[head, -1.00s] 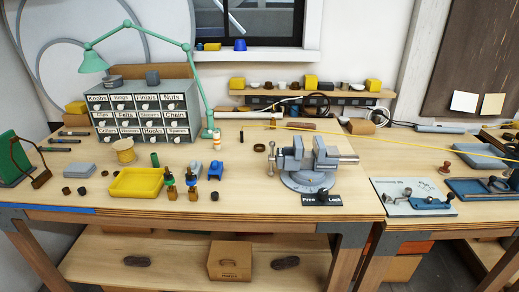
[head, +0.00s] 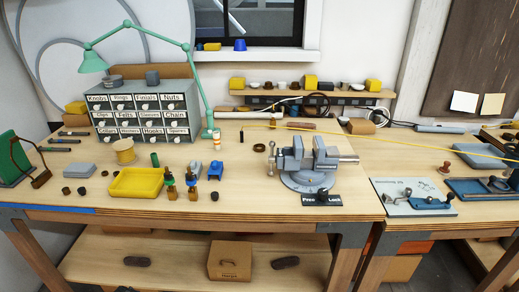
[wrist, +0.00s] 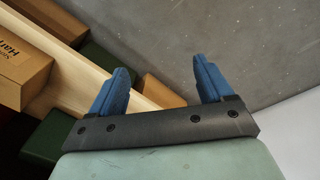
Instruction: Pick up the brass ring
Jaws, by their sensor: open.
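A small brownish, ring-like piece (head: 259,148) lies flat on the workbench in the head view, just left of the grey vise (head: 305,160). It may be the brass ring, but it is too small for me to be sure. My gripper (wrist: 160,66) shows in the wrist view with its two blue fingers wide apart and nothing between them. It faces a grey floor and the boxes on a low shelf, away from the bench top. The ring is not in the wrist view.
A yellow tray (head: 112,194) and several small fittings stand left of the vise. A labelled drawer cabinet (head: 143,112) and green lamp (head: 94,60) stand behind. A cardboard box (head: 230,260) is on the lower shelf. Bare bench lies in front of the ring-like piece.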

